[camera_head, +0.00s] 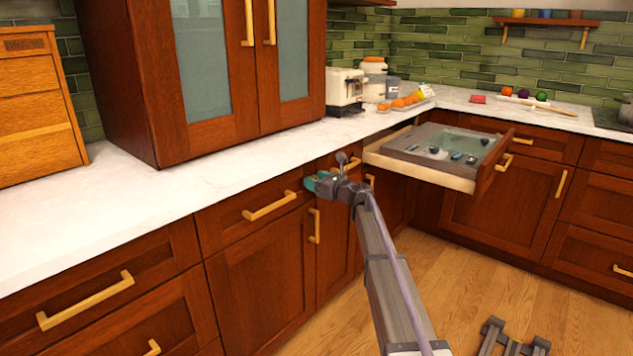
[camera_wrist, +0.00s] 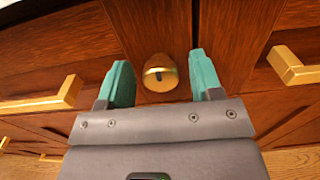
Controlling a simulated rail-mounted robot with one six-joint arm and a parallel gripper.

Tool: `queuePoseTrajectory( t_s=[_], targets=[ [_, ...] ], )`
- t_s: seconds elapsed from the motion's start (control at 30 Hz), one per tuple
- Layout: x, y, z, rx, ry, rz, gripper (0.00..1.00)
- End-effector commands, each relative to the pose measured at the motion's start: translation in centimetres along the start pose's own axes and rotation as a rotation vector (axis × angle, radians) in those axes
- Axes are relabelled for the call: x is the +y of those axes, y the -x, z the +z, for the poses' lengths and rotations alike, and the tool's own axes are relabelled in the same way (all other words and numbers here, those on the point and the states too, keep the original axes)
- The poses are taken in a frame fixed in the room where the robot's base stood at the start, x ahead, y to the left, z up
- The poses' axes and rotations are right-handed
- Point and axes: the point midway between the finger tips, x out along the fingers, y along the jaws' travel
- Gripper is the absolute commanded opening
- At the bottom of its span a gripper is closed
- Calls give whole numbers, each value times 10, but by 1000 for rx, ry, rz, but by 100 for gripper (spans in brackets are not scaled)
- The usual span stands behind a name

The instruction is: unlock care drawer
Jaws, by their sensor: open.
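In the wrist view a round brass lock (camera_wrist: 160,72) with a dark slot sits on a narrow brown wooden front. My gripper (camera_head: 318,182) is open, and nothing shows held in it. In the wrist view its teal fingers stand on either side of the lock, with a gap to each side. I cannot tell how deep they reach around it. In the head view my wrist and gripper hide the lock. No label shows which drawer is the care drawer, and no separate key can be made out.
A pulled-out drawer (camera_head: 372,158) with a grey insert and small items juts out at the corner, right of my gripper. Gold handles flank the lock, one at left (camera_wrist: 70,92) and one at right (camera_wrist: 284,60). The white countertop (camera_head: 215,168) runs just above.

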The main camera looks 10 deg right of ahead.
Motion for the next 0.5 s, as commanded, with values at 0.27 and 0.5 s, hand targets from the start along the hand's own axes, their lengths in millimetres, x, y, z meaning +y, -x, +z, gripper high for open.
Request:
queuePoseTrajectory(
  t_s=[0.27,0.5],
  targets=[
    [0,0,0,0,0,0,40],
    [0,1,0,0,0,1,17]
  ],
)
